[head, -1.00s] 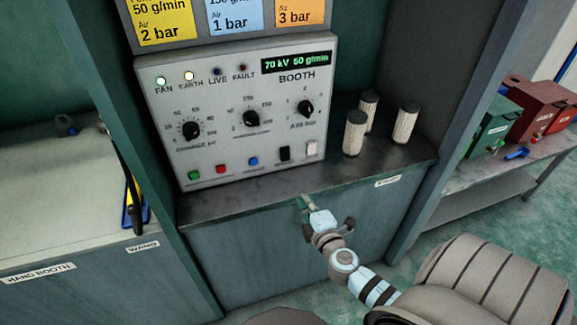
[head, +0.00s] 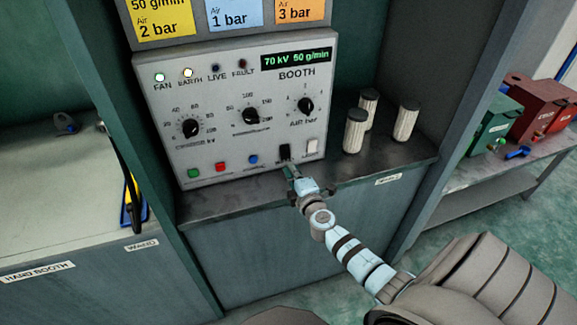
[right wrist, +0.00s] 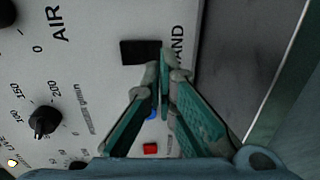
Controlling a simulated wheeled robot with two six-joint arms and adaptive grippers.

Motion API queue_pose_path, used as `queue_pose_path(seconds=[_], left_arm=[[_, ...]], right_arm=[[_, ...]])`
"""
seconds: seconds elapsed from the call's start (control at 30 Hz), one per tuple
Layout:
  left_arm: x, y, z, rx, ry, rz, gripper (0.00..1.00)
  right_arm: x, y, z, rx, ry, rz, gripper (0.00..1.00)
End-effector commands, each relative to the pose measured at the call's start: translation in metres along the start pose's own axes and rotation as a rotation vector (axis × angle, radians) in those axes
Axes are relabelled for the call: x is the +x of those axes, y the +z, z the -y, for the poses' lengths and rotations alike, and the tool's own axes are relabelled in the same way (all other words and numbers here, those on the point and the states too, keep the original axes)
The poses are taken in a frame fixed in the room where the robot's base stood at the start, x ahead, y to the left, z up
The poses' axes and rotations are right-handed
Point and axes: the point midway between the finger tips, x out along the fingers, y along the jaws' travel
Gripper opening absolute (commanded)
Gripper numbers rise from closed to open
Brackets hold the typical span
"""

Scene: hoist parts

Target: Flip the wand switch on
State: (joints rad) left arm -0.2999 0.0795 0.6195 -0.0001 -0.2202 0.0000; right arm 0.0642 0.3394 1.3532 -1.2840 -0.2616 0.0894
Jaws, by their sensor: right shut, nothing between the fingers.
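The wand switch is a small black rocker (head: 285,151) low on the front of the grey booth panel (head: 225,90). It also shows in the right wrist view as a black block (right wrist: 140,52) beside a label of which "AND" is readable. My right gripper (head: 288,170) is shut and empty, its tips just below the switch. In the right wrist view the closed fingertips (right wrist: 163,68) overlap the label by the switch's edge. I cannot tell whether they touch the switch. My left gripper is not in view.
A white switch (head: 312,147) sits right of the black one; blue (head: 253,160), red (head: 220,167) and green (head: 194,173) buttons sit left. Three pale cylinders (head: 355,131) stand right of the panel on the dark ledge (head: 400,165). The FAN and EARTH lamps are lit.

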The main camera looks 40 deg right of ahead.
Motion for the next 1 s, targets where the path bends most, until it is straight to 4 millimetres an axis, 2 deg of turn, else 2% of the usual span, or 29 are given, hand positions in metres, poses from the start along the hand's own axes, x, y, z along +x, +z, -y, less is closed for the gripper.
queue_pose_path(seconds=[0.1,0.27,0.63,0.77,0.87,1.0], left_arm=[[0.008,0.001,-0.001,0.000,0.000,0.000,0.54],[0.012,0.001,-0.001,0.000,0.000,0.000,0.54],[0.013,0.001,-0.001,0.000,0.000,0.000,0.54],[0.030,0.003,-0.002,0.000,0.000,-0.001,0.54],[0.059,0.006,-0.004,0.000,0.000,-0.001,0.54],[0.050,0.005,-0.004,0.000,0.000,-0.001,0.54]], right_arm=[[0.020,0.000,0.002,0.001,0.001,0.001,0.00],[0.034,0.000,0.002,0.001,0.000,0.000,0.00],[0.036,0.000,0.001,0.000,0.001,0.000,0.00],[0.040,0.000,0.007,0.001,0.024,0.000,0.00],[0.045,-0.001,0.014,0.000,0.066,-0.002,0.00],[0.044,-0.002,0.003,0.001,0.070,-0.002,0.00]])
